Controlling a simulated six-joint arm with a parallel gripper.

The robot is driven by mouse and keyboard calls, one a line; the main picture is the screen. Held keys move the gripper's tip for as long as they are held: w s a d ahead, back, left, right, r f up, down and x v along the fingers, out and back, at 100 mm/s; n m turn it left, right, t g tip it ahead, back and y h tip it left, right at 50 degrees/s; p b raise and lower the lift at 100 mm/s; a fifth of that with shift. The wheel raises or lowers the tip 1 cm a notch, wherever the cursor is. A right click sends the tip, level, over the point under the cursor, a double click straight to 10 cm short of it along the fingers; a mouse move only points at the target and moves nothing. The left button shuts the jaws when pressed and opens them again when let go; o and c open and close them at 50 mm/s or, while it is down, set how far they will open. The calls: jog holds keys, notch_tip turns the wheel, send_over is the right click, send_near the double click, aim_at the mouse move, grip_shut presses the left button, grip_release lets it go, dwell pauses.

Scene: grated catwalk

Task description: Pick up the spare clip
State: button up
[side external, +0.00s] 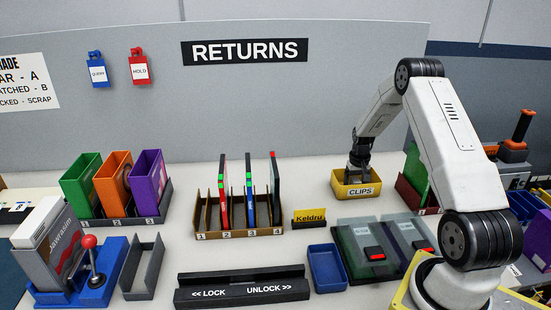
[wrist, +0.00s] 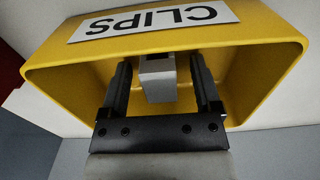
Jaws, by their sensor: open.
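The yellow bin labelled CLIPS (side external: 378,191) stands at the back right of the table, in front of the grey panel. My gripper (side external: 355,175) reaches down into it, and the bin's front wall hides the fingertips in the side view. In the wrist view, the yellow bin (wrist: 278,45) surrounds my open gripper (wrist: 160,66). A light grey, block-shaped clip (wrist: 158,82) lies between the two dark fingers. A gap shows on its right; it sits closer to the left finger, and I cannot tell whether they touch. The clip is hidden in the side view.
A slotted rack (side external: 238,214) with upright cards stands left of the bin, with a Keldru sign (side external: 309,217) between. Dark cases with red latches (side external: 374,253) lie in front of the bin. A blue tray (side external: 326,268) is at front centre. Bare table lies left of the bin.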

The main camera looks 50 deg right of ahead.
grip_shut()
jog(key=shift+r, duration=0.1)
jog(key=shift+r, duration=0.75)
jog(key=s+a+r, duration=0.9)
jog(key=s+r, duration=0.1)
jog(key=r, duration=0.1)
jog(key=shift+s+r, duration=0.15)
jog(key=shift+s, duration=0.25)
dwell(0.3)
